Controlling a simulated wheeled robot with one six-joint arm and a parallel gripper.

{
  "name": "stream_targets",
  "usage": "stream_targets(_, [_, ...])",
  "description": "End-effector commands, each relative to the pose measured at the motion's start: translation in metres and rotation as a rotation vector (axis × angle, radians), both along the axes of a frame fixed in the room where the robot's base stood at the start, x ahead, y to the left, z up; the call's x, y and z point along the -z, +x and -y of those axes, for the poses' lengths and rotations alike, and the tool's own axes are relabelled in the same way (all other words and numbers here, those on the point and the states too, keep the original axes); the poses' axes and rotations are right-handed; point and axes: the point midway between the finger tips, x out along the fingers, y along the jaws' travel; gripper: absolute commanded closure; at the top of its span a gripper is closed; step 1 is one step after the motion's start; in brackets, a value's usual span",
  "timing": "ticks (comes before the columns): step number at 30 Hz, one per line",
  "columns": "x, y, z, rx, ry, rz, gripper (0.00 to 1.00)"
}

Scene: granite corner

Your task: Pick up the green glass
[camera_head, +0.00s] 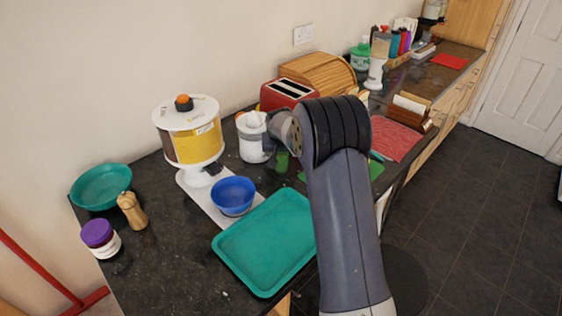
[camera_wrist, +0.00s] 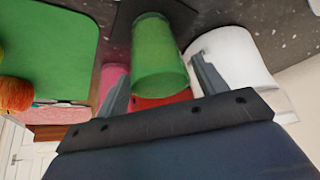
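The green glass (camera_wrist: 158,60) is in the middle of the wrist view, close to the camera and between the two fingers. In the head view the green glass (camera_head: 282,161) shows small on the dark counter, just below my wrist and right of a white container. My gripper (camera_wrist: 160,64) is open, with one finger on either side of the glass. Small gaps seem to show beside the glass, but I cannot tell whether either finger touches it. In the head view my arm hides most of the gripper.
The white container (camera_head: 252,138) stands close beside the glass; a white object (camera_wrist: 235,58) sits just beyond the right finger. A green board (camera_wrist: 50,50) with an apple (camera_wrist: 14,94) is at left. A teal tray (camera_head: 262,243), blue bowl (camera_head: 233,196) and red toaster (camera_head: 287,93) are nearby.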

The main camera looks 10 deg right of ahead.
Motion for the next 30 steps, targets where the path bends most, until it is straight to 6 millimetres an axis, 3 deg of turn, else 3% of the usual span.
stream_targets(14, [-0.0001,-0.0002,-0.0001,0.000,0.000,0.000,0.72])
stream_targets(30, [-0.0061,-0.0015,0.0009,0.000,0.000,0.001,0.72])
